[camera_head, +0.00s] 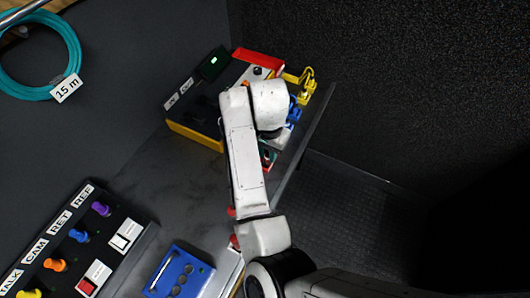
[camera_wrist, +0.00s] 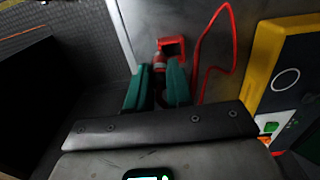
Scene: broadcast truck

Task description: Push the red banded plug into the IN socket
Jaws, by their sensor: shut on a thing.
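In the wrist view, my gripper (camera_wrist: 160,84) has its two teal fingers closed on a red plug (camera_wrist: 158,62). The plug has a squared red loop at its far end; its bands are too small and dark to make out. In the head view my own arm hides most of the gripper and plug; a bit of teal and red shows beside the arm. The yellow-edged dark box (camera_head: 194,135) stands at the upper middle with small white labels. It also shows in the wrist view (camera_wrist: 262,62), right of the plug and apart from it. I cannot pick out the IN socket.
A red cable (camera_wrist: 230,40) loops between plug and box. Yellow (camera_head: 306,84) and blue (camera_head: 295,110) plugs stand near the bench's right edge. A labelled panel (camera_head: 62,245) with coloured knobs and a blue box (camera_head: 178,272) are lower left. A teal cable coil (camera_head: 22,94) lies upper left.

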